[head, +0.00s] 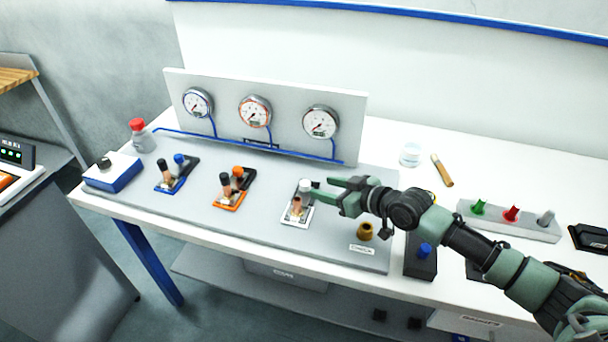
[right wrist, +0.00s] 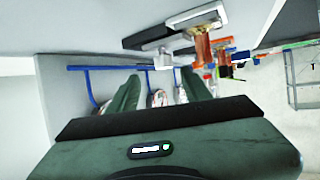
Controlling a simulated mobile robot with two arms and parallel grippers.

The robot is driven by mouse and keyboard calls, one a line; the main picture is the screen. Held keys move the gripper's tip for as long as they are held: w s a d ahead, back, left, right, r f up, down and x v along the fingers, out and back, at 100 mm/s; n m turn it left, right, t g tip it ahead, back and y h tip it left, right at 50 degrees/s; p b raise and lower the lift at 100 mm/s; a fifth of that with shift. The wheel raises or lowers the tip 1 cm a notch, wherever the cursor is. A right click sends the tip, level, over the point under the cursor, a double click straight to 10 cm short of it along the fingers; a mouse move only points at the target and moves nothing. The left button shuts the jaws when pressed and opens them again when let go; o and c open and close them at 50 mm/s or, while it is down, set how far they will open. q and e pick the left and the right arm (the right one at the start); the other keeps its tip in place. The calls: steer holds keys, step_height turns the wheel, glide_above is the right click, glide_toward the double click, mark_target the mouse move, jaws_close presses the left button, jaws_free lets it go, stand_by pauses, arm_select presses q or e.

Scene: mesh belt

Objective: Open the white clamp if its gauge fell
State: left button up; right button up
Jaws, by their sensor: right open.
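The white clamp (head: 292,221) sits on the grey panel, the rightmost of three toggle clamps, with a copper-coloured post and a white knob (head: 305,185). In the right wrist view its copper post (right wrist: 202,48) shows near the top. The white-rimmed gauge (head: 320,122) is the rightmost on the upright board; its needle is too small to read surely. My right gripper (head: 316,190) is open, its fingertips close by the white knob; I cannot tell if they touch it. My left gripper is out of view.
The orange clamp (head: 229,200) and blue clamp (head: 171,184) stand to the left, under the orange-rimmed gauge (head: 255,111) and blue-rimmed gauge (head: 197,103). A brass plug (head: 366,231) stands right of the white clamp. A jar (head: 410,155) stands behind my right arm.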

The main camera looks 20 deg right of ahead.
mark_target(308, 184)
steer(key=shift+w+a+f+p, duration=0.2)
steer(key=shift+w+a+p, duration=0.15)
steer(key=shift+w+a, duration=0.6)
steer(key=x, duration=0.2)
steer(key=shift+w+a+f, duration=0.1)
steer(key=shift+w+f, duration=0.2)
steer(key=shift+w+a+f, duration=0.15)
steer(key=shift+w+f, duration=0.05)
steer(key=shift+w, duration=0.15)
steer(key=c, duration=1)
jaws_close()
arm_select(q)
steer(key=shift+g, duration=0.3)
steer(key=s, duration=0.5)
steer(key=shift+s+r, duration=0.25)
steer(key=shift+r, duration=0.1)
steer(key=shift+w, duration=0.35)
